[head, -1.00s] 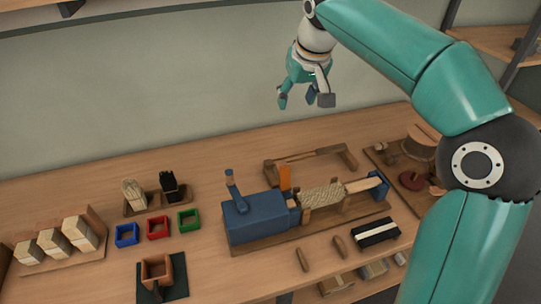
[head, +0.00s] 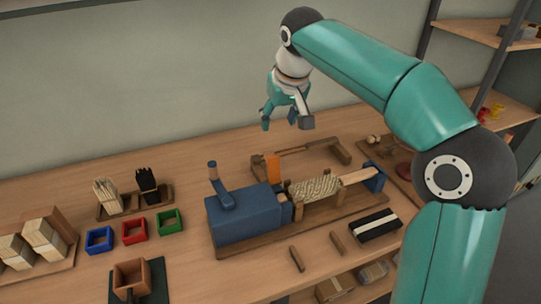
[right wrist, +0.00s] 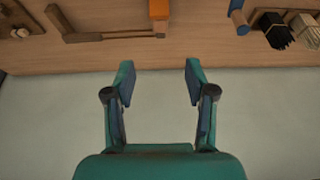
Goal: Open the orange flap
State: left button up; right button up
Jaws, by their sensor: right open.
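My right gripper (head: 279,124) is in the air above and behind the machine, apart from the flap. Its two fingers (right wrist: 158,80) are spread with nothing between them. My left gripper shows in neither view.
A blue lever (head: 217,184) rises from the machine. A wooden bracket (head: 308,150) lies behind it. A bristle board (head: 315,187) is to its right. Blue (head: 100,240), red (head: 134,231) and green (head: 169,221) trays are on the left, near dark bristles (head: 147,180). The wall is behind.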

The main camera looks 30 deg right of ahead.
aim_at(270, 153)
jog(key=x, duration=1.5)
jog(key=shift+w+b, duration=0.1)
jog(key=shift+b, duration=0.25)
grip_shut()
